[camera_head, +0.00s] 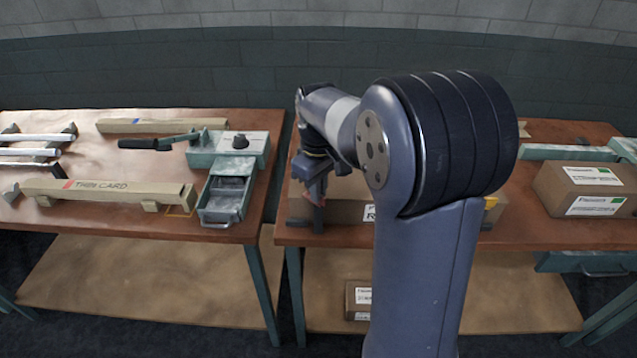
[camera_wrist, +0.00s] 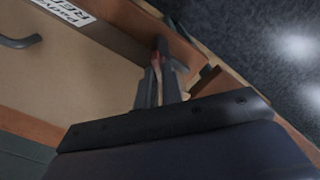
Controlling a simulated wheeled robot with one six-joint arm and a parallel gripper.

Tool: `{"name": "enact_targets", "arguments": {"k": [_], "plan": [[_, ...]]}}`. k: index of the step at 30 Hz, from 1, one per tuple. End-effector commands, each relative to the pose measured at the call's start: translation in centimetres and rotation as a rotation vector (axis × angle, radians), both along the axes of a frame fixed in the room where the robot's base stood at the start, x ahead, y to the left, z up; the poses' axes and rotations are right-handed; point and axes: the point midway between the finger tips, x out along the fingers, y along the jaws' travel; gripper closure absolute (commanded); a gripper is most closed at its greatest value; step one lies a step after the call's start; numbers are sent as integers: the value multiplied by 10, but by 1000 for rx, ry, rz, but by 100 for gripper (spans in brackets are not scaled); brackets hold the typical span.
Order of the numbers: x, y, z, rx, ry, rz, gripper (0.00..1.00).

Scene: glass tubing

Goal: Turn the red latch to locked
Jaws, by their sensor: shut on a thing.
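My gripper (camera_head: 318,212) is low at the left end of a cardboard-coloured case (camera_head: 352,211) on the right-hand table. In the wrist view the two fingers of my gripper (camera_wrist: 161,68) are closed around a thin reddish piece, the red latch (camera_wrist: 157,76). In the head view a little red of the latch (camera_head: 321,201) shows beside the fingers. The fingers hide most of it, so I cannot tell its exact angle. The case also shows in the wrist view with a white label (camera_wrist: 66,11) and a dark handle (camera_wrist: 18,42).
My arm hides the middle of the right table. A labelled carton (camera_head: 588,189) sits on its right side. The left table holds a green lever device (camera_head: 228,150) with an open drawer (camera_head: 222,203), a "THIN CARD" beam (camera_head: 110,191) and several tubes. A gap separates the tables.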

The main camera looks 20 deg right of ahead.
Motion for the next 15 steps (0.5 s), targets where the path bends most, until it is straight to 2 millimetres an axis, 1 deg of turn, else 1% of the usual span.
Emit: {"name": "enact_targets", "arguments": {"k": [1, 15], "plan": [[0, 0, 3, -1, 1, -42, 100], [0, 0, 2, 0, 0, -486, 100]]}}
